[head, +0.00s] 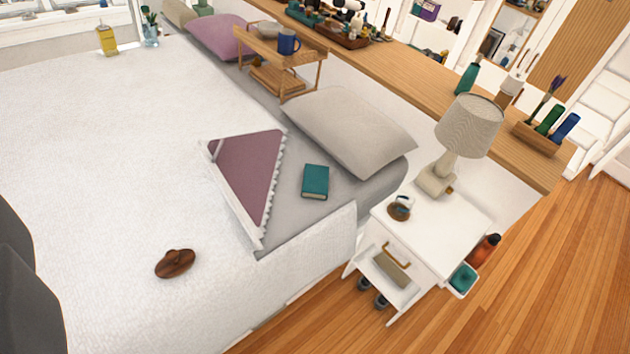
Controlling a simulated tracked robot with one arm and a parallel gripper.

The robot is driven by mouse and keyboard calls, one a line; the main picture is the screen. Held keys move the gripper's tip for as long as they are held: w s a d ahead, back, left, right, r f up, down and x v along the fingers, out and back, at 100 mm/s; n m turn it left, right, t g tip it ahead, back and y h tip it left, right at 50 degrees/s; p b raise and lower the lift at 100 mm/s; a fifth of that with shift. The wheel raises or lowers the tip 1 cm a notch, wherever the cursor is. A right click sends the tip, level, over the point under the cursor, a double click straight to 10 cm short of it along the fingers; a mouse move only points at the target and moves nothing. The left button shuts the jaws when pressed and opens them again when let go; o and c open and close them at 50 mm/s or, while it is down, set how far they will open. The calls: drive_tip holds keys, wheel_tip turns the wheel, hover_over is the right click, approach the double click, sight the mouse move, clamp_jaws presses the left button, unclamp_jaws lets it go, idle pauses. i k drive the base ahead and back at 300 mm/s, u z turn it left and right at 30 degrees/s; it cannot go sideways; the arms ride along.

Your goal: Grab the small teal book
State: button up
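The small teal book (315,181) lies flat on the grey sheet of the bed, between the beige pillow and the folded-back corner of the cover with its mauve underside. Nothing covers it. A dark shape at the left edge of the head view may be part of my own arm or gripper, but I see no fingertips. My gripper is not recognisable in this view, and nothing touches the book.
A beige pillow (345,131) lies behind the book. A white nightstand (452,228) with a lamp (467,130) and a cup (402,203) stands to the right. A brown hat-like object (175,263) lies on the white bedspread (110,170). Wooden floor (540,280) is open at right.

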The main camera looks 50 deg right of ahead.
sight(315, 183)
drive_tip(key=u, duration=3.05)
drive_tip(key=k, duration=1.6)
drive_tip(key=z, duration=2.6)
